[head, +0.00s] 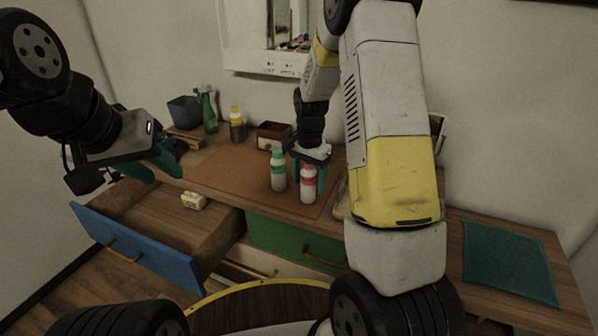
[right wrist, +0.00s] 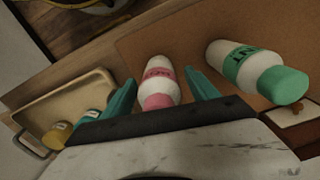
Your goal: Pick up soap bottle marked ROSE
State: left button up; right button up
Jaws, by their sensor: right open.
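The soap bottle with a pink label and pink cap (head: 308,186) stands on the brown mat on the counter. Its label lettering is only partly readable in the right wrist view (right wrist: 158,80). My right gripper (head: 310,176) is open above and behind it; in the wrist view its teal fingers (right wrist: 163,94) lie on either side of the pink bottle, without visible grip. A white bottle with a green label and green cap (head: 278,172) stands just left of it; its label ends in "NT" in the wrist view (right wrist: 252,66). My left gripper (head: 153,168) hangs empty above the open drawer.
A blue-fronted drawer (head: 130,243) is pulled out at left with a small cream object (head: 193,201) inside. A green bottle (head: 209,112), an amber bottle (head: 236,126) and a box (head: 273,135) stand behind. A tray (right wrist: 48,98) lies beside the brown mat (head: 222,172).

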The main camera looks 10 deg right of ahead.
grip_shut()
